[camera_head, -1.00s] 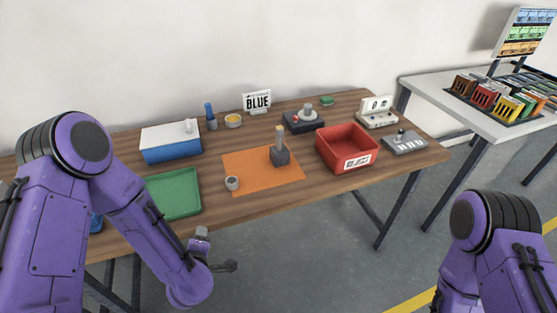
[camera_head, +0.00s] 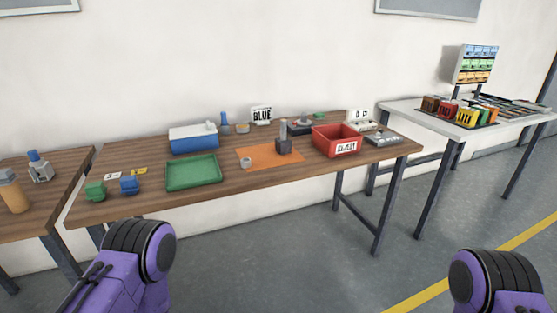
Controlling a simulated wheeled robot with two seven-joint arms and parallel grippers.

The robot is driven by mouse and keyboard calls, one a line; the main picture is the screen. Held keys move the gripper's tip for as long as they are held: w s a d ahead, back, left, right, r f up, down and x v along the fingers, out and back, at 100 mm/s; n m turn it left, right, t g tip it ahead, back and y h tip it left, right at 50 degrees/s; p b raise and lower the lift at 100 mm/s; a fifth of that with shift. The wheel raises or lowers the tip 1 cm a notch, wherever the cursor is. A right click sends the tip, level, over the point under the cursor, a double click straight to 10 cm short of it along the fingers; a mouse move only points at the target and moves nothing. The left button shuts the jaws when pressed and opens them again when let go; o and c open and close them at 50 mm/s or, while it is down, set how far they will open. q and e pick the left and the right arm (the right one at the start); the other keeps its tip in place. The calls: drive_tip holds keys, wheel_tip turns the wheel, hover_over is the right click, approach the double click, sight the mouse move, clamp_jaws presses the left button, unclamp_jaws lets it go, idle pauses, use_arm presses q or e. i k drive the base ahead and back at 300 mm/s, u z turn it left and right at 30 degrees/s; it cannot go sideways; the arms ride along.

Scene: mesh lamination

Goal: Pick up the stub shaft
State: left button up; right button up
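On the orange mat (camera_head: 262,151) on the wooden table stands a dark block (camera_head: 283,147) with an upright peg (camera_head: 283,129) on top. A small grey cylinder (camera_head: 245,162) sits at the mat's front left. I cannot tell for sure which of these is the stub shaft; the upright peg is the most shaft-like. Neither gripper is in view. Only upper parts of my two purple arms show at the bottom edge, well short of the mat.
A green tray (camera_head: 193,174) lies left of the mat, a red bin (camera_head: 337,138) right of it. A blue box (camera_head: 193,138) stands behind the tray. Green (camera_head: 95,191) and blue (camera_head: 130,185) blocks sit at the left. A white table (camera_head: 450,123) stands at the right; the floor between is clear.

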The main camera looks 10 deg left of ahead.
sight(283, 144)
drive_tip(key=z, duration=0.75)
drive_tip(key=i, duration=1)
drive_tip(key=u, duration=0.3)
